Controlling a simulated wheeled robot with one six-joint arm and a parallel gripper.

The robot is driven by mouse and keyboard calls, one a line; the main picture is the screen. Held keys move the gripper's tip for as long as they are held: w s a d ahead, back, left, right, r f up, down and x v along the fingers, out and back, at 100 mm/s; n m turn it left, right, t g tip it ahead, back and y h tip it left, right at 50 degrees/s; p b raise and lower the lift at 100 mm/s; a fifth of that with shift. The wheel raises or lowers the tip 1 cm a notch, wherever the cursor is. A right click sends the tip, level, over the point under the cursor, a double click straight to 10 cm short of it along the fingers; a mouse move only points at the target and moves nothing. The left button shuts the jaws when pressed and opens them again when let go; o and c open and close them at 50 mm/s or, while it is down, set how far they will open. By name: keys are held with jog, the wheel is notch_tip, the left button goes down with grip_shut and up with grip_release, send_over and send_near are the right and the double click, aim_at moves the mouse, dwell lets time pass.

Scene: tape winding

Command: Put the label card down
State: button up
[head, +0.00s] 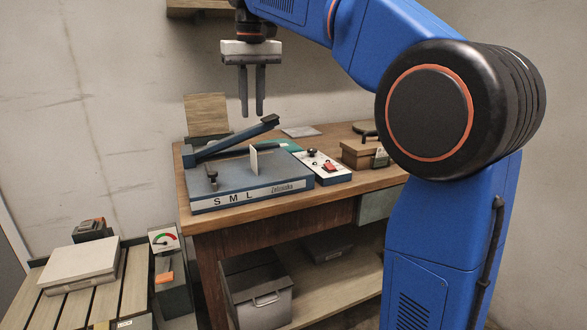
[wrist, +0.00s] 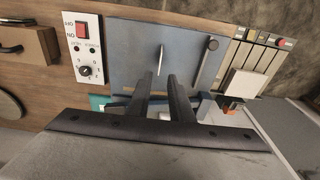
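My gripper (head: 252,113) hangs fingers down, well above the workbench, with a clear gap between its fingers and nothing held. In the wrist view the fingers (wrist: 160,82) are also apart and empty. A thin pale card-like plate (head: 253,162) stands upright on the blue machine (head: 205,188) marked "S M L", below the gripper. It shows edge-on in the wrist view (wrist: 160,59). A flat pale sheet (head: 300,131) lies on the bench behind the machine. I cannot tell which of these is the label card.
The machine has a raised blue arm (head: 232,140) beside the plate. A control box (head: 322,166) with a red switch and a wooden box (head: 363,154) stand to its right. A slatted table (head: 58,300) with a pale block is at lower left.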

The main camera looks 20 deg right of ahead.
jog(key=shift+s, duration=0.1)
jog(key=s+d+f, duration=0.2)
jog(key=s+f, duration=0.4)
jog(key=s, duration=0.2)
jog(key=s+d+f+t, duration=0.1)
jog(key=s+d+f, duration=0.1)
jog(key=s+f, duration=0.4)
jog(key=shift+s+d+f+t, duration=0.3)
jog(key=shift+s+f, duration=0.1)
jog(key=shift+s, duration=0.45)
jog(key=shift+o, duration=0.5)
jog(key=s+d+f+t, duration=0.1)
jog(key=s+f, duration=0.7)
jog(key=f, duration=0.2)
jog(key=s+d+f, duration=0.1)
jog(key=s+f, duration=0.6)
jog(key=f, duration=0.4)
jog(key=shift+s+d+t, duration=0.2)
jog(key=shift+s+t, duration=0.2)
jog(key=shift+f, duration=0.1)
jog(key=shift+d, duration=0.1)
